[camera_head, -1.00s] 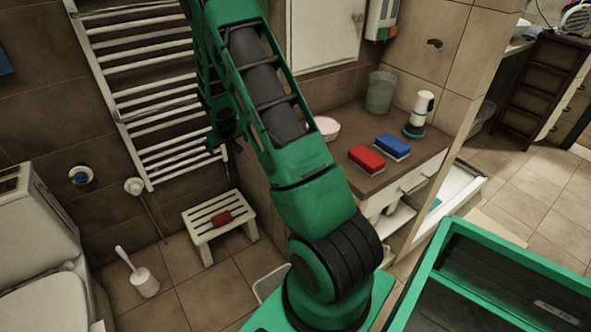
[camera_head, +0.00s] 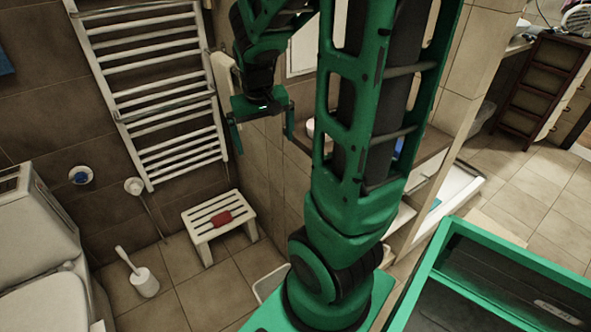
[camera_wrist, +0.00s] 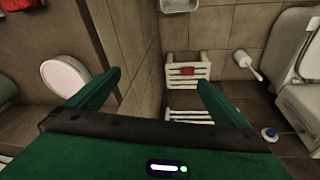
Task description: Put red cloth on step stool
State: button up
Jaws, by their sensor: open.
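The step stool (camera_head: 203,236) is white and slatted and stands on the floor below the towel radiator. The red cloth (camera_head: 221,218), a small dark red bundle, lies on the stool's top. In the wrist view the stool (camera_wrist: 205,73) and the red cloth (camera_wrist: 187,71) show beyond my fingers, past the gap between them. My gripper (camera_head: 262,138) is open and empty, in the air above and to the right of the stool in the head view. Its two green fingers are spread apart in the wrist view (camera_wrist: 159,79), touching nothing.
The towel radiator (camera_head: 170,125) hangs on the wall behind the stool. A toilet brush (camera_head: 144,282) and the toilet (camera_head: 45,305) are at the left. My arm covers most of the counter at right. A pinkish bowl (camera_wrist: 65,78) shows in the wrist view.

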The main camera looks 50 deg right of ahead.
jog(key=s+a+r+g+y, duration=0.1)
jog(key=s+a, duration=0.2)
jog(key=s, duration=0.5)
jog(key=s+a+r+y, duration=0.1)
jog(key=s+a, duration=0.3)
jog(key=s, duration=0.5)
jog(key=shift+s+r+g, duration=0.2)
jog(key=shift+r+g, duration=0.2)
jog(key=shift+r, duration=0.15)
jog(key=shift+a, duration=0.1)
